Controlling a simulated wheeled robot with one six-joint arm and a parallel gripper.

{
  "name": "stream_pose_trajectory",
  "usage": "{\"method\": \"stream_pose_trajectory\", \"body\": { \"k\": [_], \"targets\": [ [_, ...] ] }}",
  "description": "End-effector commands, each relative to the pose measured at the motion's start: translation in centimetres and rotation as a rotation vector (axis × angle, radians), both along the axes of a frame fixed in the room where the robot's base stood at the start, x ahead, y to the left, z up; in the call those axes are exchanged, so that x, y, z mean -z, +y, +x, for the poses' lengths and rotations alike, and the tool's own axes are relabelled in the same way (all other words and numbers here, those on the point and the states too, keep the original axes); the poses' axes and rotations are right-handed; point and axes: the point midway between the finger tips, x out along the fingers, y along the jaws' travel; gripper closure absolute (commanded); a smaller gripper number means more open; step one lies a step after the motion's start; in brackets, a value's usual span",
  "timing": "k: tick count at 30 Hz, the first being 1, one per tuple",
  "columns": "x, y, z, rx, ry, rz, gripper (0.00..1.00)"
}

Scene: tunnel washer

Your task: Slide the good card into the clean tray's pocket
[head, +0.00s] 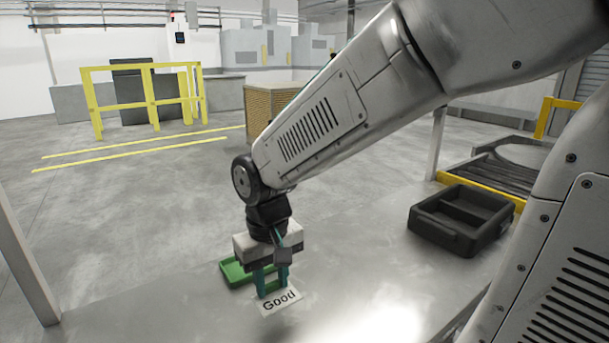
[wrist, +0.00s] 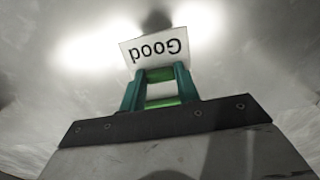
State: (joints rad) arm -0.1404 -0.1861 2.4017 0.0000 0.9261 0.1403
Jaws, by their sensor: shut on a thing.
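The good card (head: 283,301) is white with "Good" in black letters. In the wrist view the card (wrist: 155,50) shows upside down at the fingertips. My gripper (head: 272,287) is shut on it, with its teal fingers (wrist: 161,84) at the card's edge; green parts show between the fingers. The card is low over the table, and I cannot tell whether it touches it. A green tray (head: 232,274) lies just behind and left of my gripper, partly hidden by it. I see no label on it, and its pocket cannot be made out.
A black divided bin (head: 446,235) stands on the grey table (head: 180,310) to the right. The table between it and my gripper is clear. Beyond the table are a post (head: 25,255) at left, yellow railings (head: 150,100) and a brown stack (head: 262,106).

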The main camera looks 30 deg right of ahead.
Motion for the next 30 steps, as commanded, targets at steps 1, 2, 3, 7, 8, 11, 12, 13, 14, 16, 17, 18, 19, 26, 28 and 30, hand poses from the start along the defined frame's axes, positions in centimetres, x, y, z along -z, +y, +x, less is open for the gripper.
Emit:
{"method": "stream_pose_trajectory", "body": {
  "k": [1,2,3,7,8,11,12,13,14,16,17,18,19,26,28,30],
  "targets": [
    [0.0,0.0,0.0,-0.001,0.0,0.0,0.9],
    [0.0,0.0,0.0,-0.003,0.0,0.0,0.9],
    [-0.1,0.0,-0.2,-0.011,-0.001,0.0,0.9],
    [-2.1,0.3,1.9,-0.029,-0.004,0.001,0.9],
    [-2.7,0.4,2.7,-0.033,-0.004,0.0,0.9],
    [-4.9,0.7,6.6,-0.047,-0.002,0.0,0.9],
    [-5.8,0.8,8.6,-0.051,-0.002,0.0,0.9],
    [-6.3,0.8,10.1,-0.053,0.0,0.0,0.9],
    [-6.8,0.8,11.5,-0.054,0.0,0.0,0.9],
    [-7.6,0.7,14.8,-0.058,0.001,0.0,0.9],
    [-7.8,0.7,16.1,-0.059,0.003,0.0,0.9],
    [-8.1,0.6,17.9,-0.06,0.002,0.0,0.9],
    [-8.2,0.5,19.2,-0.059,0.003,0.0,0.9],
    [-7.1,-0.8,28.6,-0.051,0.004,0.0,0.9],
    [-6.1,-1.4,31.1,-0.045,0.005,0.0,0.9],
    [-4.9,-1.9,33.3,-0.039,0.006,0.0,0.9]
  ]
}}
